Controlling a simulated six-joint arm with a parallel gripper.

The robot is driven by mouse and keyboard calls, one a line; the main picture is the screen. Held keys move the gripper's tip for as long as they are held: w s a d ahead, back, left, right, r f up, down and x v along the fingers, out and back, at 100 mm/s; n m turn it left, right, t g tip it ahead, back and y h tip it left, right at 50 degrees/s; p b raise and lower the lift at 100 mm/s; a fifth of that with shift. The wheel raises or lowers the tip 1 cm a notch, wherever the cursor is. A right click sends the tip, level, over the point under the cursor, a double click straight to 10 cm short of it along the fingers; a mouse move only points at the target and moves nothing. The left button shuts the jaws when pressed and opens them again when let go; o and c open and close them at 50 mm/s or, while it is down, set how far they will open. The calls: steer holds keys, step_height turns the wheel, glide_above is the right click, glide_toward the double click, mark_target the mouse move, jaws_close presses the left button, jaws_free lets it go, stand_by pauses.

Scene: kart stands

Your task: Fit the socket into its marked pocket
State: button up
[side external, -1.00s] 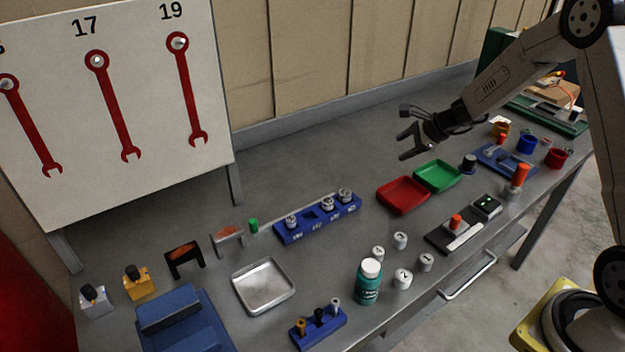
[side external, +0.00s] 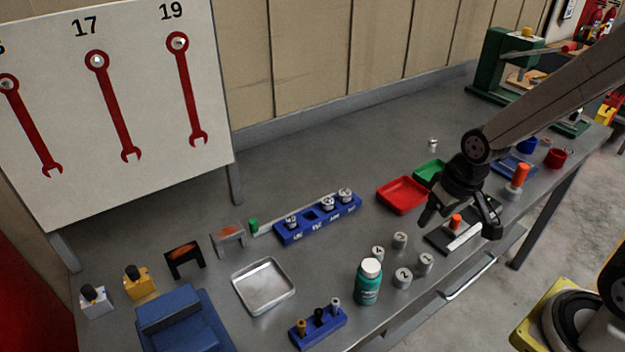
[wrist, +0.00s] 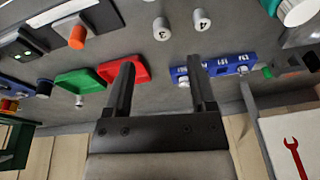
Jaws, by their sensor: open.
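A small silver socket (side external: 433,143) stands alone on the bench behind the green tray; it also shows in the wrist view (wrist: 80,100), just beyond that tray. The blue socket rack (side external: 290,236) lies left of the trays. It holds three silver sockets and has one empty pocket (side external: 311,215) between the left socket and the middle one. Its labels are too small to read surely. In the wrist view the rack (wrist: 226,70) is partly hidden by a finger. My gripper (side external: 460,224) is open and empty, above the bench front; its fingers show in the wrist view (wrist: 162,66).
The red tray (side external: 402,195) and green tray (side external: 428,171) lie between my gripper and the loose socket. Numbered grey cylinders (side external: 402,278) and a teal bottle (side external: 368,284) stand at the front.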

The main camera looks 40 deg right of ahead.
steer(key=shift+s+a+n, duration=0.15)
steer(key=shift+s+n, duration=0.5)
steer(key=shift+n, duration=0.05)
steer(key=shift+o, duration=0.5)
steer(key=shift+w, duration=0.1)
steer(key=w+d+m, duration=0.2)
steer(key=w+d, duration=1.2)
steer(key=w, duration=0.5)
steer(key=w+d+f+m+h, duration=0.1)
steer(key=w+d, duration=0.2)
steer(key=d, duration=0.8)
steer(key=w+d+f+m+t+h, duration=0.1)
steer(key=w+d+f, duration=0.1)
steer(key=d, duration=0.8)
steer(key=shift+w+d+f+t, duration=0.2)
steer(key=shift+w+d+t, duration=0.15)
steer(key=shift+w, duration=0.5)
